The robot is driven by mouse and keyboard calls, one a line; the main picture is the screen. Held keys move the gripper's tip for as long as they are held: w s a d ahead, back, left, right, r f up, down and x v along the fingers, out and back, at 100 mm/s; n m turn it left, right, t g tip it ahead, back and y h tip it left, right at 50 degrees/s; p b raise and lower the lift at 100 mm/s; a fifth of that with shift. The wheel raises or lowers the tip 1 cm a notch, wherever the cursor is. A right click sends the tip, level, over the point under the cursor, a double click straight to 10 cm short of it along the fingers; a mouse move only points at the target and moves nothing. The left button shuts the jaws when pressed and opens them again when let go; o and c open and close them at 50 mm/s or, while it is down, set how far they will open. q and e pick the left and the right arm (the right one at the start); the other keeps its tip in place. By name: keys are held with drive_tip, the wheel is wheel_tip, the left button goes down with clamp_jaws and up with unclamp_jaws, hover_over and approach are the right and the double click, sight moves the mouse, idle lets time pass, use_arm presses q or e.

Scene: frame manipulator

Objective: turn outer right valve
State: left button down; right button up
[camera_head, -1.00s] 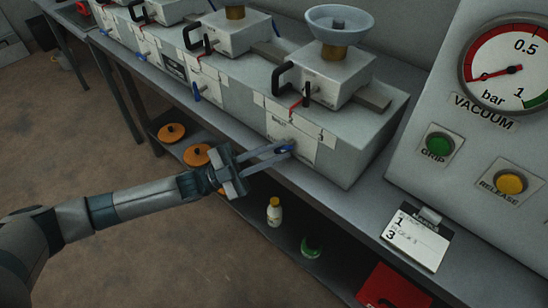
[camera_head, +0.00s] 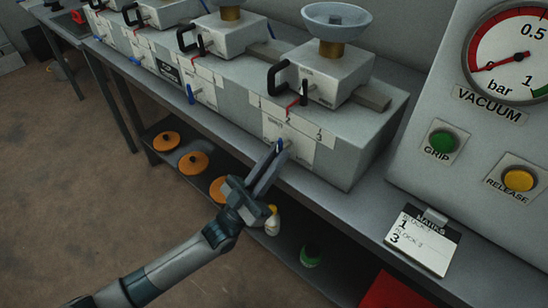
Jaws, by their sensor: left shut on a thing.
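The rightmost valve in view has a blue lever (camera_head: 280,146) on the front of the long grey block, over a white label plate (camera_head: 301,150). The lever stands close to upright, and its lower part is hidden between the fingers. My left gripper (camera_head: 276,156) reaches up from below and is shut on this lever, with its fingers angled up and right. Another blue lever (camera_head: 190,94) sits further left on the block and points roughly up and down. My right gripper is not in view.
The bench (camera_head: 372,205) carries grey units with black handles and a pale bowl (camera_head: 337,20). A vacuum panel (camera_head: 475,110) and a note clipboard (camera_head: 423,244) are at right. On the lower shelf are orange discs (camera_head: 193,163), a bottle (camera_head: 272,224) and a red box (camera_head: 396,291).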

use_arm(q)
drive_tip(key=shift+n+t+y, duration=0.3)
drive_tip(key=shift+t, duration=0.1)
drive_tip(key=c, duration=1.7)
unclamp_jaws()
drive_tip(key=shift+c, duration=0.2)
